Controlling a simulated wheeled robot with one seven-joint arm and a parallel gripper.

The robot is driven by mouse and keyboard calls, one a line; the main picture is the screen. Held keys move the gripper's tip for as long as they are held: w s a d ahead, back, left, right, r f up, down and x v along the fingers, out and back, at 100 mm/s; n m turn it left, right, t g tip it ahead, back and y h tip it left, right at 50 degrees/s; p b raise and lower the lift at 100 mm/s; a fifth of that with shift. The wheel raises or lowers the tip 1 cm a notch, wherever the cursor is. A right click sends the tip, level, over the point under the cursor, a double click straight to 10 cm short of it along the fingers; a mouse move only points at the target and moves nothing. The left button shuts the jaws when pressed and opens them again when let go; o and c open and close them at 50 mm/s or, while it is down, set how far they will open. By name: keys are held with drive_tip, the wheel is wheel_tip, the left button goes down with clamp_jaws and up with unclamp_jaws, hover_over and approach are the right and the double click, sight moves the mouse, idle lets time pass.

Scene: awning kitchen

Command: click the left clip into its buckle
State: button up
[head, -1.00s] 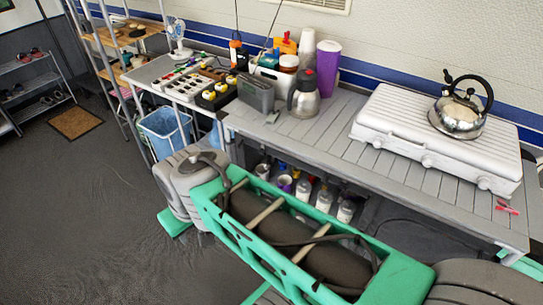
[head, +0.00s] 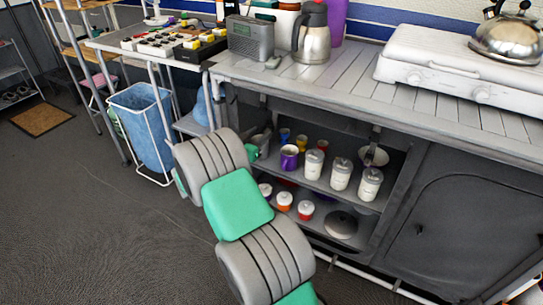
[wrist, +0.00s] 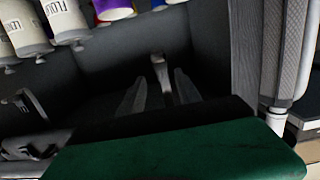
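My gripper is mostly hidden in the head view behind my arm, at the left end of the shelf under the counter. In the wrist view, which looks upside down, two pale grey fingertips of my gripper (wrist: 160,90) stand apart. A narrow grey piece (wrist: 160,72), perhaps the clip or its strap, shows between or just beyond them; whether it touches them I cannot tell. Dark strap-like pieces (wrist: 35,105) lie at the left of the wrist view. A strap-like grey piece (head: 375,136) hangs at the shelf's top edge in the head view. I cannot make out the buckle.
Jars (head: 340,174) and a purple mug (head: 289,157) stand on the shelf beside my arm. The counter (head: 320,82) is above, with a steel flask (head: 311,35) and a stove (head: 450,65). A blue bin (head: 145,125) stands left. Floor at lower left is clear.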

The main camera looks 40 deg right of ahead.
drive_tip(key=w+d+f+h+b, duration=0.1)
drive_tip(key=w+d+f+b, duration=0.1)
drive_tip(key=d, duration=0.6)
drive_tip(key=shift+w+d+f+t, duration=0.15)
drive_tip(key=shift+w+f+t, duration=0.2)
drive_tip(key=shift+w, duration=0.2)
clamp_jaws()
idle(0.8)
